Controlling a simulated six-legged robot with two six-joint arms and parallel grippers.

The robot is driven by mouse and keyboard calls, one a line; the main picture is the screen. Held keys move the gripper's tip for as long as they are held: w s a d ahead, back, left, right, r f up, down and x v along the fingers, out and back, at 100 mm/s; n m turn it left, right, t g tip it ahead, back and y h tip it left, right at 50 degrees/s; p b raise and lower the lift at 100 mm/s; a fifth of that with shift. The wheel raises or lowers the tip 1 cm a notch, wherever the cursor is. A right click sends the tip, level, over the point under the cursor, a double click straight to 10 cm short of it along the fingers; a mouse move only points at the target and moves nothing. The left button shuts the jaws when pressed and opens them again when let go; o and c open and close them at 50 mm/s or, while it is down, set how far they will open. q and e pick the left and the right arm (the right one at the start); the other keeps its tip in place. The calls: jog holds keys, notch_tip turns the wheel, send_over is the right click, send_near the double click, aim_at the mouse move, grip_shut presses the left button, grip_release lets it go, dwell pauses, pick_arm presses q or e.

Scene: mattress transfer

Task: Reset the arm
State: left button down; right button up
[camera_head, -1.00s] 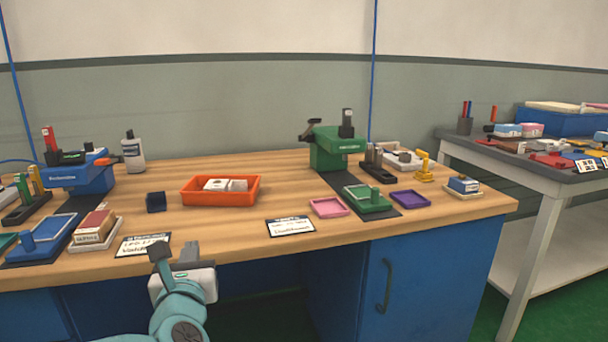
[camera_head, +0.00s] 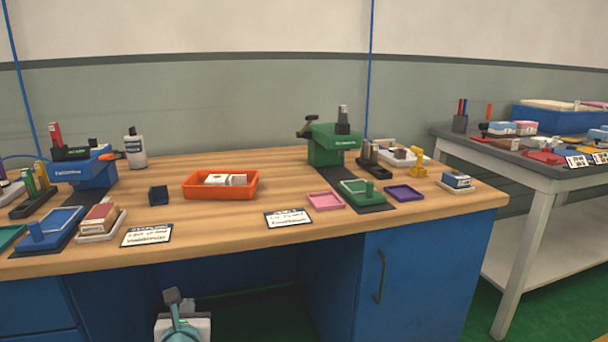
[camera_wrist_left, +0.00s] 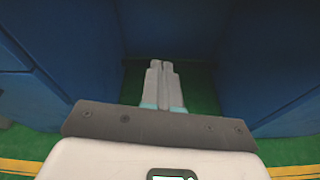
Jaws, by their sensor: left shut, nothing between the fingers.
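My left gripper (camera_head: 172,297) shows at the bottom of the head view, below the front edge of the wooden-topped workbench (camera_head: 250,240). Its jaws are shut and hold nothing. In the left wrist view the two fingers (camera_wrist_left: 162,72) lie side by side. They point into the open space under the bench between blue cabinet walls (camera_wrist_left: 265,55), over the green floor. The gripper touches nothing that I can see. My right gripper is in neither view.
On the bench stand an orange tray (camera_head: 186,191) with white items, a green press (camera_head: 325,146), a blue press (camera_head: 92,172), a pink tray (camera_head: 325,201) and a purple tray (camera_head: 404,193). A grey side table (camera_head: 540,176) stands at the right, with a gap between.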

pick_arm(q)
jog(key=s+d+f+m+g+h, duration=0.15)
jog(key=s+f+m, duration=0.3)
jog(key=f, duration=0.55)
jog(key=s+d+f+m+g+h, duration=0.1)
jog(key=s+f+m+g, duration=0.3)
jog(key=f, duration=0.5)
jog(key=s+d+f+m+g+h, duration=0.15)
jog(key=s+f+m, duration=0.3)
jog(key=f, duration=0.55)
jog(key=s+d+f+m+g+h, duration=0.1)
jog(key=s+d+f+m+g, duration=0.15)
jog(key=s+m, duration=0.2)
jog(key=s+d+f+m+g+h, duration=0.1)
jog(key=s+d+f+m, duration=0.1)
jog(key=s+f+m, duration=0.3)
jog(key=s+d+r+m+g+h, duration=0.2)
jog(key=s+d+m+g, duration=0.1)
jog(key=s+m, duration=0.75)
notch_tip(320, 180, up, 30)
jog(key=w+m+p, duration=0.1)
jog(key=m+p, duration=0.1)
jog(key=p, duration=2.8)
jog(key=shift+d+r+m+p, duration=0.25)
jog(key=shift+d+m+p, duration=0.05)
jog(key=shift+p, duration=0.05)
jog(key=shift+w+g, duration=0.1)
jog(key=shift+g, duration=0.15)
